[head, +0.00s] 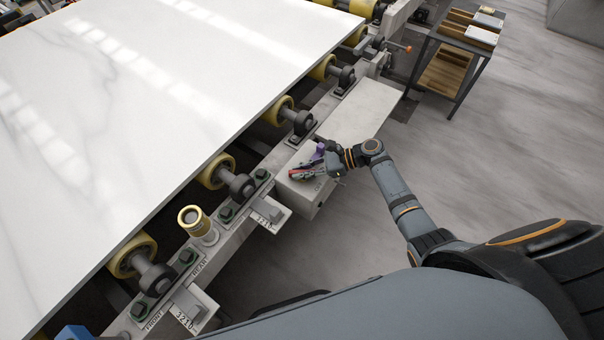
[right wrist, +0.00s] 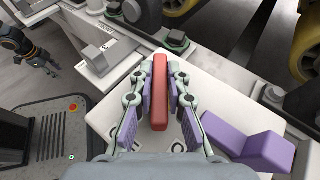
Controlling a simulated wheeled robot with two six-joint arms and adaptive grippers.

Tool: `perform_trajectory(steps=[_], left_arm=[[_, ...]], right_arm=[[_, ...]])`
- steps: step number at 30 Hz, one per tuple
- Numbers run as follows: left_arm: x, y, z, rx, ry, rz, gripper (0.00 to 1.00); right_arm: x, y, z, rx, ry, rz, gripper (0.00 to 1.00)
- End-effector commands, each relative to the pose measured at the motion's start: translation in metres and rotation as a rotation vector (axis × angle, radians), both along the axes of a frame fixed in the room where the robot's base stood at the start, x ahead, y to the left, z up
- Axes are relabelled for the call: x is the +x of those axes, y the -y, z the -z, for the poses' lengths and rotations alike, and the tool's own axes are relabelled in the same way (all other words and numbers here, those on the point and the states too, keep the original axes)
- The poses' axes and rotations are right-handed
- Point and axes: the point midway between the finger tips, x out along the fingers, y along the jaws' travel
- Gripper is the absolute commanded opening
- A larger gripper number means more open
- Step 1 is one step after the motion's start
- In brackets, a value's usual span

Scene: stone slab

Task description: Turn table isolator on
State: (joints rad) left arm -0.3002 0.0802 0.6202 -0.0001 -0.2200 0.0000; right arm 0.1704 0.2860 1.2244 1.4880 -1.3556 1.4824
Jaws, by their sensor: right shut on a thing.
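The isolator is a pale box (head: 305,190) on the side of the roller table's rail, with small partly hidden markings. Its red handle (right wrist: 160,92) stands lengthwise between the fingers of my right gripper (right wrist: 160,85), which is shut on it. In the head view the right gripper (head: 300,173) is at the top of the box, and the handle is mostly hidden by it.
A purple angled piece (right wrist: 255,148) sits on the box beside the gripper. A large white slab (head: 150,100) lies on yellow rollers (head: 215,170). Numbered brackets (head: 270,212) stick out along the rail. A cart (head: 455,60) stands at the upper right. The floor between is clear.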

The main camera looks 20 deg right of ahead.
Motion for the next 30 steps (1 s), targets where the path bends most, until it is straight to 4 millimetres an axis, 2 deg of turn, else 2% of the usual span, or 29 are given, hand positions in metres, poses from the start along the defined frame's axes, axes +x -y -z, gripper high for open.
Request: perform_trajectory(steps=[3, 13, 30], left_arm=[[0.000, 0.000, 0.011, 0.000, 0.000, 0.000, 0.40], [0.000, 0.001, 0.024, -0.001, 0.000, 0.000, 0.40], [0.000, 0.001, 0.026, -0.001, 0.000, 0.000, 0.40]], right_arm=[[0.002, 0.000, 0.003, -0.002, 0.003, -0.081, 0.00], [0.001, 0.000, 0.002, -0.001, 0.000, -0.239, 0.00], [0.000, 0.000, 0.001, -0.002, 0.000, -0.282, 0.00]])
